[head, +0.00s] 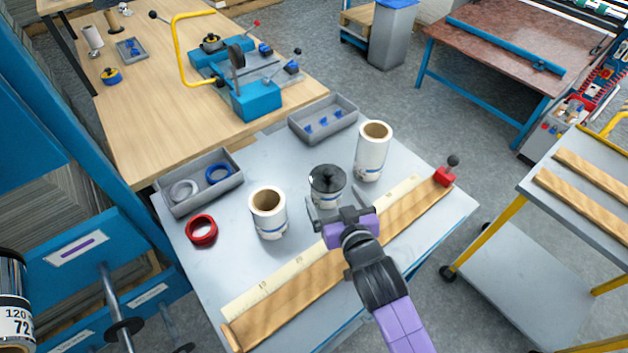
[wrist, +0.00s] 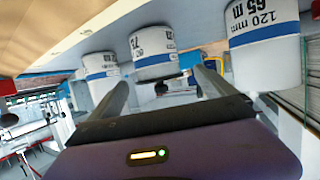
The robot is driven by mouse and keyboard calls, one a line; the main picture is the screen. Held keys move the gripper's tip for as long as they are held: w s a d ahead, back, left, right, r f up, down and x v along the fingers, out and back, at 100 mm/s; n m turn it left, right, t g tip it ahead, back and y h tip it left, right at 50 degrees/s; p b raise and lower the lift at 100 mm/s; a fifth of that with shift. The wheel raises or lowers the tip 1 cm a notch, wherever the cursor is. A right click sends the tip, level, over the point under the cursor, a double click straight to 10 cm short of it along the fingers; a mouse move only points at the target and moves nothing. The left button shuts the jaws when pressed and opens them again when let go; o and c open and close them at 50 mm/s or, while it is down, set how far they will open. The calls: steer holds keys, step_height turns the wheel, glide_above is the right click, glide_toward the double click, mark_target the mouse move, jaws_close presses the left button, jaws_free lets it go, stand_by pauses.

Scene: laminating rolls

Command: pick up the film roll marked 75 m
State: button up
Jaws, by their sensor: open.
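Three white film rolls with blue bands stand on the grey table. The middle, short roll (head: 325,198) has a black knobbed cap; its label in the wrist view (wrist: 153,45) is partly cut off, seems to begin with 7, and I cannot read it surely. The left roll (head: 268,215) has an open brown core; the wrist view seems to show it on the right (wrist: 265,45), marked 120 mm, 65 m. The taller right roll (head: 371,155) has no readable mark. My gripper (head: 335,203) is open and empty, its fingers pointing at the middle roll, which shows between them in the wrist view.
A wooden strip with a scale (head: 310,292) runs along the table's near edge. Grey trays (head: 200,205) (head: 325,132) stand behind the rolls, and a red ring (head: 201,229) lies at left. Another roll (head: 14,310), marked 120 and 72, is at the lower left edge.

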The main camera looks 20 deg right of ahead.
mark_target(327, 184)
steer(key=shift+d, duration=0.15)
steer(key=shift+p+x, duration=0.6)
steer(key=shift+x, duration=3.2)
steer(key=shift+s+d+f, duration=0.1)
steer(key=shift+f, duration=0.05)
steer(key=shift+c, duration=0.4)
steer(key=c, duration=1.5)
